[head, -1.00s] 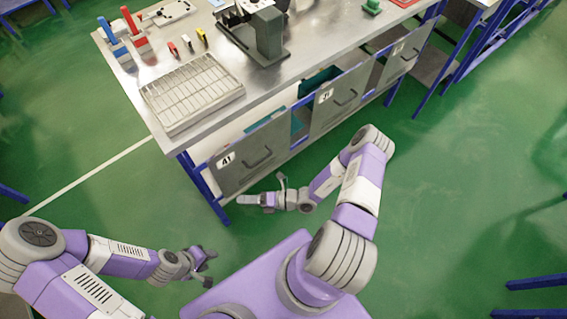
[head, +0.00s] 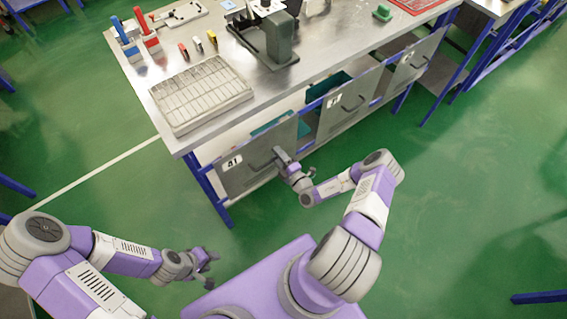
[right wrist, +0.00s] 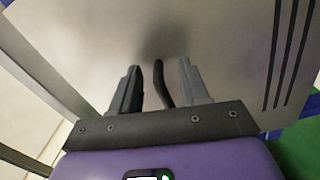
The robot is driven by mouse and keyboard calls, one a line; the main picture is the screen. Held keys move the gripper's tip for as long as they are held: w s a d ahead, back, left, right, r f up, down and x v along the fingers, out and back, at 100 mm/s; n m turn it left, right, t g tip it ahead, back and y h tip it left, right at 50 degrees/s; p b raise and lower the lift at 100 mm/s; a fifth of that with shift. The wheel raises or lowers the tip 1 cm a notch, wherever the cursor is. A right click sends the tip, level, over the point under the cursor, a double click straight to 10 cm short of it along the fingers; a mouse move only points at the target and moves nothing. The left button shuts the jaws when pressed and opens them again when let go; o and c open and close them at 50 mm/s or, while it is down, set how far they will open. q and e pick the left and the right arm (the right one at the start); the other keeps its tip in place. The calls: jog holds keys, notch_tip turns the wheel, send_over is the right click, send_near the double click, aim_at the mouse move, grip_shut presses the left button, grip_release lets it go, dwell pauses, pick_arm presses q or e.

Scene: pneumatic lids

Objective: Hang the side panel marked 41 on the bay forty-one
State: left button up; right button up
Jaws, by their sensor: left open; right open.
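The grey side panel marked 41 (head: 236,182) is at the front of the bench's left end, below the tabletop, with its white label at upper left. Whether it is hooked on the bay is too small to tell. My right gripper (head: 281,158) is open at the panel's handle, near its right part. In the right wrist view the panel's face (right wrist: 215,40) fills most of the picture, and the dark handle (right wrist: 163,85) stands between the open fingers (right wrist: 160,88). My left gripper (head: 207,260) is open and empty over the floor at lower left.
Two similar grey panels, a middle one (head: 343,112) and a right one (head: 411,70), are along the bench front. The steel tabletop (head: 300,85) holds a wire-grid tray (head: 200,95), a dark stand (head: 279,42) and small tools. Blue legs edge the bench; the green floor in front is clear.

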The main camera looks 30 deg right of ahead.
aim_at(272, 145)
jog(key=shift+w, duration=0.25)
grip_shut()
jog(key=shift+r, duration=0.15)
dwell(1.2)
jog(key=shift+r, duration=0.15)
jog(key=shift+r+p, duration=1.35)
jog(key=shift+r, duration=0.05)
